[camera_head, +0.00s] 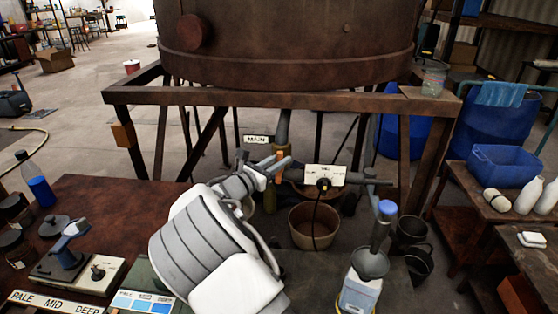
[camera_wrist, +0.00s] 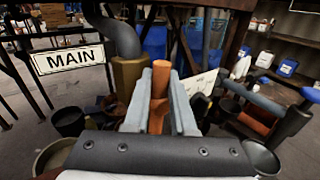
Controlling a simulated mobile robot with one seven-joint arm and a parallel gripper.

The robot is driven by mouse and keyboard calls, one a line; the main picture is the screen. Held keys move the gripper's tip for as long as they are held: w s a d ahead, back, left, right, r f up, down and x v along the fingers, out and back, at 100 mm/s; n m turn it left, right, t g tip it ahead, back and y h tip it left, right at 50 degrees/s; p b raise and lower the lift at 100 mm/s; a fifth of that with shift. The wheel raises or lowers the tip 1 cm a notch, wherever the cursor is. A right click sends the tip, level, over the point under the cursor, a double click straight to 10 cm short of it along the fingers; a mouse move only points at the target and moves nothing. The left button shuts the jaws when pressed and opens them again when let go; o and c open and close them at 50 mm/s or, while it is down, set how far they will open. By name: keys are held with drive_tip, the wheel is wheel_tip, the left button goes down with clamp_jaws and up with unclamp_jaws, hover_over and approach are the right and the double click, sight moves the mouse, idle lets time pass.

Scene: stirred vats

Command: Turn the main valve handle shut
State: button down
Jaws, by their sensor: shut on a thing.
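The main valve handle (camera_wrist: 160,78) is an orange bar in the middle of the wrist view. It stands between the two grey fingers of my gripper (camera_wrist: 163,112), which is shut on it. In the head view, my gripper (camera_head: 270,167) is below the vat, and a small orange part of the handle (camera_head: 280,154) shows at the fingers. The brass valve body (camera_wrist: 128,75) sits just left of the handle, under a grey pipe (camera_wrist: 118,35). A white "MAIN" sign (camera_wrist: 68,58) hangs to the left; the sign also shows in the head view (camera_head: 256,139).
The rusty vat (camera_head: 285,45) rests on a steel frame (camera_head: 270,98) above the valve. A white dial plate (camera_head: 325,176) and a brown bucket (camera_head: 314,226) are close on the right. A bench (camera_head: 110,205) with instruments fills the left; a funnel (camera_head: 371,262) stands at front right.

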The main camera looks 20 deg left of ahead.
drive_tip(key=m+g, duration=0.1)
drive_tip(key=d+m+y, duration=0.1)
drive_tip(key=shift+w+f+m+g, duration=0.1)
drive_tip(key=shift+m+g, duration=0.3)
drive_tip(key=shift+w+d+f+m+g+y+b, duration=0.1)
drive_tip(key=shift+d+f+m+g+y+b, duration=0.4)
drive_tip(key=shift+m+y+b, duration=1.2)
drive_tip(key=shift+w+a+f+m+g+y+b, duration=0.1)
drive_tip(key=shift+f+m+g+y+b, duration=0.2)
drive_tip(key=shift+m+g+y+b, duration=1.3)
drive_tip(key=shift+d+f+m+t+y+b, duration=0.2)
drive_tip(key=shift+d+f+m+y+b, duration=0.25)
drive_tip(key=shift+b, duration=2.35)
drive_tip(key=shift+a+m, duration=0.2)
drive_tip(key=shift+m, duration=0.05)
drive_tip(key=c, duration=0.8)
unclamp_jaws()
drive_tip(key=shift+o, duration=0.2)
drive_tip(key=shift+s+r, duration=0.1)
